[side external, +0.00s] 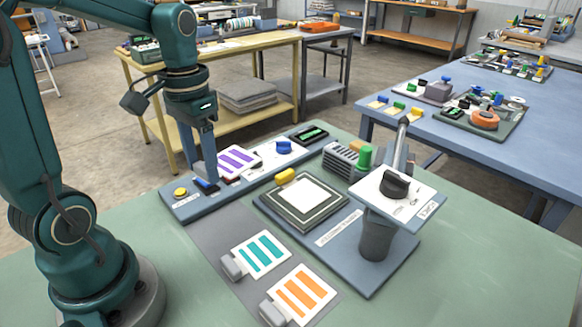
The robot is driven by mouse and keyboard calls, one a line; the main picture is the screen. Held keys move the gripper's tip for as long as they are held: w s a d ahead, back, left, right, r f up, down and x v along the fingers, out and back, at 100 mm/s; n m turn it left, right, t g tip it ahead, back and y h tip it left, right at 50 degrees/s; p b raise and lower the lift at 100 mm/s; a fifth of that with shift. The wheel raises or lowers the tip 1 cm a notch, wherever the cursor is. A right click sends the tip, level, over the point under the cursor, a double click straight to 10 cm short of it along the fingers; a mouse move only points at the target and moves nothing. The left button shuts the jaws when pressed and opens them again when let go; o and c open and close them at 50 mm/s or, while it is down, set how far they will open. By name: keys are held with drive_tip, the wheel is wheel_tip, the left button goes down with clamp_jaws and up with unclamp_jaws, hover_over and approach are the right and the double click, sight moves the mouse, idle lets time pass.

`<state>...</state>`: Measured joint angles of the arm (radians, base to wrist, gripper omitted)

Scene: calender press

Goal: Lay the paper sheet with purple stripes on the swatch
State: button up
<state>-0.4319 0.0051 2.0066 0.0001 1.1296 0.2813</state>
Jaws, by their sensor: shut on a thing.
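The paper sheet with purple stripes (239,161) is at the left rear, over the blue-grey control panel. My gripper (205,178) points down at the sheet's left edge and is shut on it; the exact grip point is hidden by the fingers. The sheet looks about level and appears raised off the panel, though the gap is hard to judge. A white square (292,196), which looks like the swatch, lies bare on the dark-bordered press bed (318,220). It is to the right of and nearer the camera than my gripper.
A sheet with teal stripes (261,254) and one with orange stripes (304,294) lie in front, each with a grey block at its left. A yellow knob (285,176) stands at the bed's back edge. The press head (398,192) on its post stands right of the bed.

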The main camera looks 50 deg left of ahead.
sight(243, 166)
drive_tip(key=w, duration=0.2)
drive_tip(key=w+d, duration=0.1)
drive_tip(key=w, duration=0.1)
drive_tip(key=w+d, duration=0.1)
drive_tip(key=w, duration=0.1)
drive_tip(key=shift+w+r, duration=0.35)
drive_tip(key=shift+r, duration=0.05)
drive_tip(key=shift+m, duration=0.9)
drive_tip(key=shift+w+d+f, duration=0.7)
drive_tip(key=shift+d+f, duration=0.15)
drive_tip(key=shift+f, duration=0.25)
drive_tip(key=shift+w+d+f, duration=0.75)
drive_tip(key=shift+d+f, duration=0.1)
drive_tip(key=shift+f, duration=0.2)
drive_tip(key=shift+w+d+f, duration=0.7)
drive_tip(key=shift+d+f, duration=0.15)
drive_tip(key=shift+f, duration=0.25)
drive_tip(key=shift+f, duration=0.15)
drive_tip(key=shift+f, duration=0.7)
drive_tip(key=shift+f, duration=0.75)
drive_tip(key=o, duration=1.6)
drive_tip(key=shift+c, duration=0.2)
